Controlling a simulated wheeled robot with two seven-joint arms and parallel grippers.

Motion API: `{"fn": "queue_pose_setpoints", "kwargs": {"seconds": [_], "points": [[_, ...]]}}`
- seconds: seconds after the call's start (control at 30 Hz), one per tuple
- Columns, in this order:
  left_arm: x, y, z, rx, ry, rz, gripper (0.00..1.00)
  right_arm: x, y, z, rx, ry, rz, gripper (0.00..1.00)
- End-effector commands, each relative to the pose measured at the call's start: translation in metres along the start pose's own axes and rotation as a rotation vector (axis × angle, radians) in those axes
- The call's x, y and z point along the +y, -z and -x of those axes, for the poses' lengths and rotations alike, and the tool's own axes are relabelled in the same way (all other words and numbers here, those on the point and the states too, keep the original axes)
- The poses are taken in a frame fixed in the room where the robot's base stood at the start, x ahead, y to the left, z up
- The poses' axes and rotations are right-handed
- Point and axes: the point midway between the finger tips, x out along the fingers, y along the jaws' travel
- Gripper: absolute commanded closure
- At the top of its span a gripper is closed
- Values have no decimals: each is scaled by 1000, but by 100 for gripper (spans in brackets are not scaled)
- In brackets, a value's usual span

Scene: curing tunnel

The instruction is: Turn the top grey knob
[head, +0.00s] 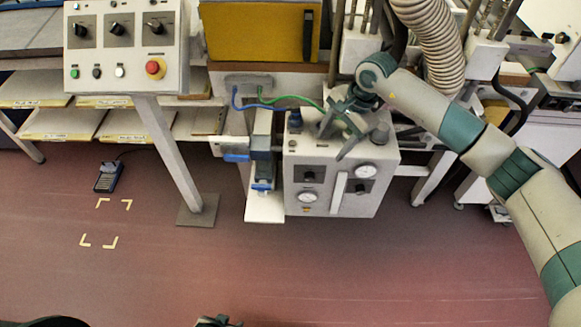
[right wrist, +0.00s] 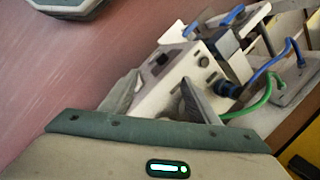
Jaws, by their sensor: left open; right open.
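A grey cylindrical knob (head: 380,133) stands on the top right of the grey control box (head: 328,203) in the head view. My right gripper (head: 332,142) is open over the box top, with its fingers to the left of this knob and apart from it. In the right wrist view my right gripper (right wrist: 158,100) has its two fingers spread, with part of the box (right wrist: 178,84) between and beyond them. I cannot make out the grey knob there. My left gripper (head: 217,321) barely shows at the bottom edge of the head view.
A panel with an emergency stop (head: 155,68) stands at upper left. A ribbed duct (head: 432,38) hangs near my right arm.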

Motion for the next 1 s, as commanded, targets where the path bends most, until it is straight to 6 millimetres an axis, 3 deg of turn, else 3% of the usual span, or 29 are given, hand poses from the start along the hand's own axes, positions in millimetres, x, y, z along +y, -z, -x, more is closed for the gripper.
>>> {"fn": "queue_pose_setpoints", "kwargs": {"seconds": [0.3,0.7,1.0], "points": [[0,-2,-6,0,0,0,59,-1,-43,-34,-202,43,-138,45],[0,-5,-14,0,0,0,59,-7,-96,-64,-489,87,-376,45],[0,-6,-16,0,0,0,59,-11,-112,-69,-594,99,-474,45]]}}
